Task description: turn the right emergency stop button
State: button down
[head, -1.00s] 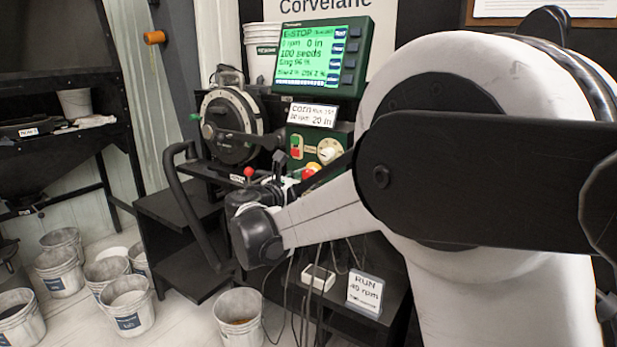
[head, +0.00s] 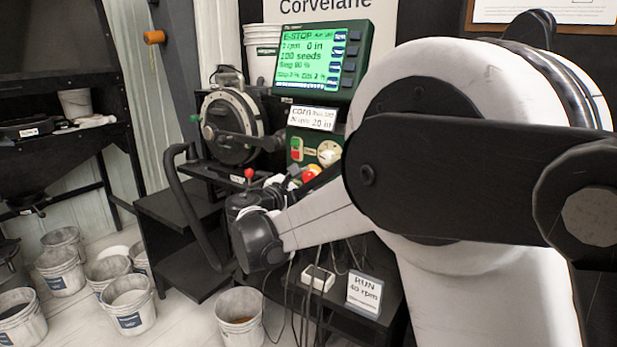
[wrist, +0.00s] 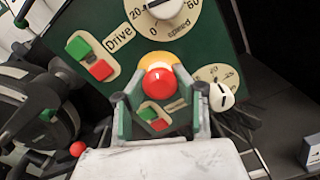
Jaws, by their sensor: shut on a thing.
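The emergency stop button (wrist: 159,83) is a round red cap on a yellow base, on the green control panel (wrist: 215,45). In the head view the red button (head: 312,172) is partly covered by my wrist and fingers. My gripper (wrist: 157,92) has its two fingers on either side of the red cap in the wrist view, shut on it. The head view shows the grey fingertips (head: 294,172) at the button. No second emergency stop button can be made out.
Near the button are a green and red Drive switch (wrist: 90,59), a speed dial (wrist: 163,5) and a lower white knob (wrist: 221,97). A red-balled lever (head: 248,173) stands left of my wrist. The screen (head: 322,62) reads E-STOP. Buckets (head: 130,305) stand on the floor.

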jog(key=shift+m, duration=0.5)
jog(key=c, duration=1.2)
grip_release()
jog(key=shift+c, duration=0.2)
jog(key=shift+a, duration=0.1)
jog(key=v, duration=1.2)
